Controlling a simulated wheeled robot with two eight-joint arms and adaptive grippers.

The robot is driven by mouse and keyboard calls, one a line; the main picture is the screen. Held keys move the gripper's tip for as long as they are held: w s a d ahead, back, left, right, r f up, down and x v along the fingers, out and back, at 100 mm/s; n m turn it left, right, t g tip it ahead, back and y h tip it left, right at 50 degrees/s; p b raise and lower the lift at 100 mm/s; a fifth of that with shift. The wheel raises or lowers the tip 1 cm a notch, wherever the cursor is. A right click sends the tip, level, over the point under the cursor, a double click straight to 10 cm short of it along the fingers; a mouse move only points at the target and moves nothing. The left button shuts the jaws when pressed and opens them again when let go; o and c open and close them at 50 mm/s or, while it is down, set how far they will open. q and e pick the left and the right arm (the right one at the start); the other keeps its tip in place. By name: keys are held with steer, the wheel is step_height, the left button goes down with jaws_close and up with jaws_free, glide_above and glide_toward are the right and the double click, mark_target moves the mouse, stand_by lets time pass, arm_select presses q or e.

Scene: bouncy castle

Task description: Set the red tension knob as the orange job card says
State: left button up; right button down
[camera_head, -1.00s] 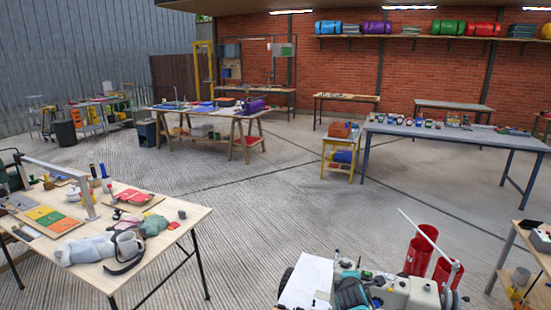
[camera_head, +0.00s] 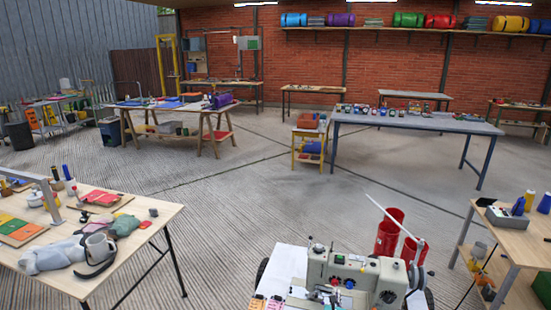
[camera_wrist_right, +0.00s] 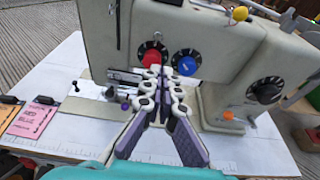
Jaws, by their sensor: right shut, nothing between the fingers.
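The red tension knob (camera_wrist_right: 150,58) sits on a black dial on the front of the pale sewing machine (camera_wrist_right: 215,38). A blue knob (camera_wrist_right: 187,65) is just right of it. My right gripper (camera_wrist_right: 164,76) is shut and empty, its fingertips just below and between the two knobs in the picture; I cannot tell if they touch. The orange job card (camera_wrist_right: 8,114) lies at the left edge of the wrist view, its text unreadable. Beside it is a pink card (camera_wrist_right: 36,119) with "RED" and "BLUE" lines. The machine also shows in the head view (camera_head: 370,268). My left gripper is not seen.
A black dial (camera_wrist_right: 266,90) is on the machine's right side. A yellow ball-topped pin (camera_wrist_right: 240,13) stands on top. In the head view, red cylinders (camera_head: 387,238) stand behind the machine. Tables flank it at left (camera_head: 150,212) and right (camera_head: 520,240), with open floor beyond.

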mark_target(335, 282)
steer(key=shift+r+x, duration=0.2)
steer(key=shift+x, duration=0.9)
steer(key=shift+r+x, duration=0.25)
steer(key=shift+x, duration=0.9)
steer(key=shift+r+x, duration=0.2)
steer(key=shift+x, duration=0.9)
steer(key=shift+w+d, duration=0.15)
steer(key=shift+w+a+r, duration=0.15)
steer(key=shift+a, duration=0.35)
steer(key=shift+a, duration=0.2)
steer(key=shift+w+a, duration=0.2)
steer(key=shift+a, duration=0.25)
steer(key=shift+a, duration=0.1)
